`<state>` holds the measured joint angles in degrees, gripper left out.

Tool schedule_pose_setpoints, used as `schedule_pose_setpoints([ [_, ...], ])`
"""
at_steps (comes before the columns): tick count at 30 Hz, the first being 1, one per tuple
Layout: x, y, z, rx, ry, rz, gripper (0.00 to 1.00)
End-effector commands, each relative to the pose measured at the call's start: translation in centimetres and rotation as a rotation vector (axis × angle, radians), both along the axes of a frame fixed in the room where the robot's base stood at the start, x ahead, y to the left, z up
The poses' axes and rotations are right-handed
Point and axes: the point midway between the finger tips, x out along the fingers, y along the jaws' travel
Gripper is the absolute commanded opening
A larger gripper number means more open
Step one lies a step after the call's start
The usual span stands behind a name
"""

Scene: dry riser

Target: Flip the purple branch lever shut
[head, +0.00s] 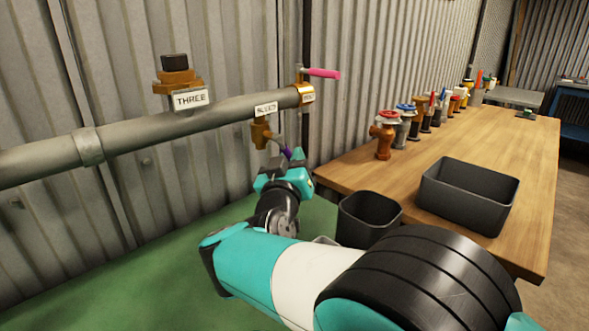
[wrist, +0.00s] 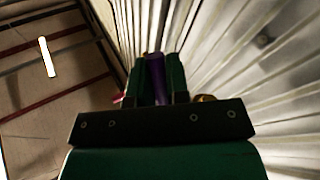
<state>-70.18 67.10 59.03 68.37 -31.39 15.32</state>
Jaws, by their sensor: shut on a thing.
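The purple branch lever (head: 287,152) shows as a small bit of purple below the pipe, just past my gripper (head: 286,166). It hangs at a brass branch valve (head: 262,133) under the grey pipe (head: 205,117). In the wrist view the purple lever (wrist: 155,80) lies between the two green fingers of my gripper (wrist: 157,75), which are shut on it. Most of the lever is hidden behind my gripper in the head view, so its exact angle is hard to tell.
A pink lever (head: 322,73) sticks out right at the pipe's end. A brass fitting (head: 177,80) labelled THREE stands on the pipe. A wooden bench (head: 520,160) at right holds several valves and a black bin (head: 468,195). Another dark bin (head: 369,218) stands beside my arm.

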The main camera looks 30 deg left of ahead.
Motion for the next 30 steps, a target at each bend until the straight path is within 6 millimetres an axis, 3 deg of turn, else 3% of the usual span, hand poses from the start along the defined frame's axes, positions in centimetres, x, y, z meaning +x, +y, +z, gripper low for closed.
schedule_pose_setpoints([
  [5, 0.0, -0.1, 0.0, -0.001, 0.0, -0.003, 0.0],
  [6, 0.0, 0.0, 0.0, -0.002, 0.0, -0.002, 0.25],
  [9, 0.0, 0.0, 0.0, -0.002, 0.0, -0.002, 0.41],
  [19, -0.7, -0.1, -0.2, -0.002, 0.002, 0.001, 0.41],
  [30, -6.1, -1.6, -1.6, -0.004, 0.002, 0.001, 0.41],
])
